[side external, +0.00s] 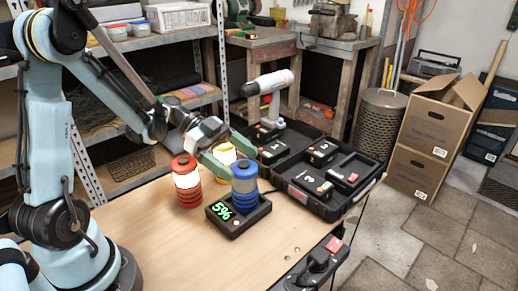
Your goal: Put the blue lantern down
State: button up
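The blue lantern (244,182) stands upright, with a pale band around its middle and a ribbed blue base. Its base is at the black box with a green "5%" display (223,209); I cannot tell whether it rests on the box or hangs just above it. My gripper (243,164) reaches in from the left with its green fingers on either side of the lantern's upper part, and it looks shut on it. The near finger hides part of the lantern's left side.
A red lantern (187,184) stands left on the wooden table (158,238). A yellow lantern (226,152) is behind the fingers, partly hidden. An open black tool case (327,207) and a drill (268,90) are at the back right. The front left tabletop is clear.

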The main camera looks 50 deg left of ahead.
jog(key=shift+r, duration=0.1)
jog(key=shift+r, duration=0.25)
jog(key=v, duration=0.7)
jog(key=shift+a, duration=0.25)
jog(key=shift+d+r, duration=0.1)
